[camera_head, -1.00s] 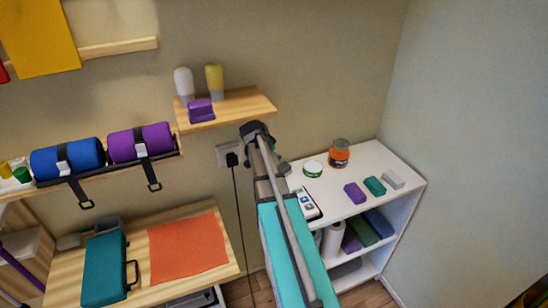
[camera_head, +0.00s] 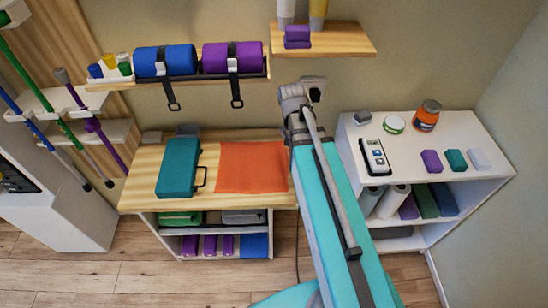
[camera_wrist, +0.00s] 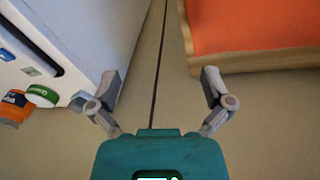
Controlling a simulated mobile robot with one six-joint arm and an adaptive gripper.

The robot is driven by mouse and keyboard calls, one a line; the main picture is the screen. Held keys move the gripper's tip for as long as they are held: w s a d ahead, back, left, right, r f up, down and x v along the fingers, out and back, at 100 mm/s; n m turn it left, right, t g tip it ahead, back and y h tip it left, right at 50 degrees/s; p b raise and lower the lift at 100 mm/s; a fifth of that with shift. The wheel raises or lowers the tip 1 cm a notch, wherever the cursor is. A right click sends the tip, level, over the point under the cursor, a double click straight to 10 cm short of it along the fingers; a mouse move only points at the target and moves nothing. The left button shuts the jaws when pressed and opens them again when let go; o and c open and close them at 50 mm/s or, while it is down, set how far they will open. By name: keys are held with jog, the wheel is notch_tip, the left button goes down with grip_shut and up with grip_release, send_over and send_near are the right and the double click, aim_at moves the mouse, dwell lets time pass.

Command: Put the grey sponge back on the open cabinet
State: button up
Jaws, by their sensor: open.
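A small darker grey object (camera_head: 362,117) sits at the cabinet's back left, and another (camera_head: 152,137) lies on the wooden bench; I cannot tell which is the sponge. My gripper (camera_head: 293,92) is near the wall between bench and cabinet, and in the wrist view (camera_wrist: 160,80) its fingers are apart with nothing between them.
The cabinet top also holds a black-and-white device (camera_head: 375,157), a green-rimmed tub (camera_head: 394,124) and an orange jar (camera_head: 426,116). The bench (camera_head: 135,195) carries a teal case (camera_head: 178,168) and an orange mat (camera_head: 250,166). A wooden wall shelf (camera_head: 345,42) hangs above.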

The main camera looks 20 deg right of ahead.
jog(key=s+a+n+y, duration=0.1)
jog(key=s+a+n, duration=0.4)
jog(key=a, duration=0.5)
jog(key=shift+s+f+g+y, duration=0.15)
jog(key=shift+s+g+y, duration=0.25)
jog(key=shift+s, duration=0.6)
